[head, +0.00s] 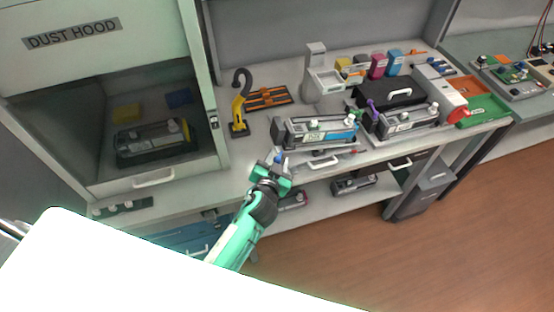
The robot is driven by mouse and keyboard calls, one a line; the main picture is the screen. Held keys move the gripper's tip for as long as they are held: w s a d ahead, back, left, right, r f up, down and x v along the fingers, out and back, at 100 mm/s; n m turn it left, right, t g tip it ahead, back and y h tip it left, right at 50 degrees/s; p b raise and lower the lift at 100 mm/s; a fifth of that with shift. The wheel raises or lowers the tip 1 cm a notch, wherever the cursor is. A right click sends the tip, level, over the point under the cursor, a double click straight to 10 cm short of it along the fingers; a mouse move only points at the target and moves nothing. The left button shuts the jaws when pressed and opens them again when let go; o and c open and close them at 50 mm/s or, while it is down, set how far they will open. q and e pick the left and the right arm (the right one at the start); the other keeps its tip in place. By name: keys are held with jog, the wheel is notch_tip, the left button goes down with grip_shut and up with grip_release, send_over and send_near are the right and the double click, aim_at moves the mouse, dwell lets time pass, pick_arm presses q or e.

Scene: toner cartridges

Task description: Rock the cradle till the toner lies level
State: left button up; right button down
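A grey-and-black toner cartridge with a pale label (318,131) lies in a holder on the bench in the middle of the head view. I cannot tell its exact tilt or which part is the cradle. A second, similar cartridge (408,121) lies to its right. My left gripper (276,167), teal and dark, is at the bench's front edge, in front and left of the middle cartridge, apart from it. A small blue piece shows at its tips. The view is too small to tell whether its fingers are apart. My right gripper is not in view.
A dust hood (72,36) at the left holds another cartridge (155,142). Further cartridges lie on the lower shelf (318,196).

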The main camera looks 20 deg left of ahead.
pick_arm(q)
jog(key=shift+o, duration=0.2)
jog(key=shift+s, duration=0.3)
jog(key=b+v, duration=0.4)
jog(key=v, duration=0.9)
dwell(0.5)
